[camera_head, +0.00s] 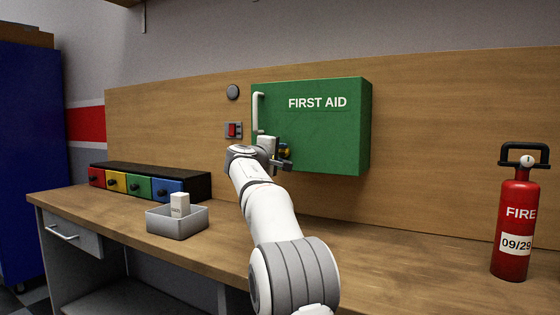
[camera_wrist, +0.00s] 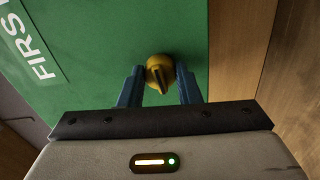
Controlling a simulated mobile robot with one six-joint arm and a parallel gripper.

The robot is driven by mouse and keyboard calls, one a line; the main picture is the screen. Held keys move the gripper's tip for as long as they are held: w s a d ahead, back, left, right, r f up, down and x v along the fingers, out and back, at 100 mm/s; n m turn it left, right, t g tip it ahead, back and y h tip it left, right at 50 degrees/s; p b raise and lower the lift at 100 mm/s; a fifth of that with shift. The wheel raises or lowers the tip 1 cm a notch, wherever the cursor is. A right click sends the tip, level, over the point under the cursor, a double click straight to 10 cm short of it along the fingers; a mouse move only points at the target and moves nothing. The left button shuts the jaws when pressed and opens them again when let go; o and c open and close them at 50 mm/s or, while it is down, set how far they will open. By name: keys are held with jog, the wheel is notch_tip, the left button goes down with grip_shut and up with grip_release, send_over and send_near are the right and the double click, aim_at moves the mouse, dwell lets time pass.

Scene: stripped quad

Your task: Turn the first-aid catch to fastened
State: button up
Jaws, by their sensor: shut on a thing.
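The green first-aid box (camera_head: 335,125) hangs on the wooden back panel with its door closed and a white handle (camera_head: 258,112) at its left side. Its catch is a yellow knob (camera_wrist: 160,72) with a dark slot, low on the door front; in the head view it is mostly hidden by my gripper (camera_head: 285,157). In the wrist view, the two blue fingers of my gripper (camera_wrist: 159,85) stand on either side of the knob and are shut on it. Whether the catch stands at fastened cannot be read here.
A red switch (camera_head: 233,130) and a round grey disc (camera_head: 233,92) are left of the box. Coloured drawers (camera_head: 140,187) and a grey tray (camera_head: 178,222) with a white carton (camera_head: 180,204) stand on the bench at left. A fire extinguisher (camera_head: 514,230) stands at right.

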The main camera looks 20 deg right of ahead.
jog(key=shift+f+m+b, duration=0.1)
jog(key=shift+m+b, duration=0.2)
jog(key=shift+m, duration=0.2)
jog(key=o, duration=1)
jog(key=b+v, duration=0.1)
jog(key=v, duration=0.6)
jog(key=shift+s+a, duration=0.25)
jog(key=shift+a, duration=0.1)
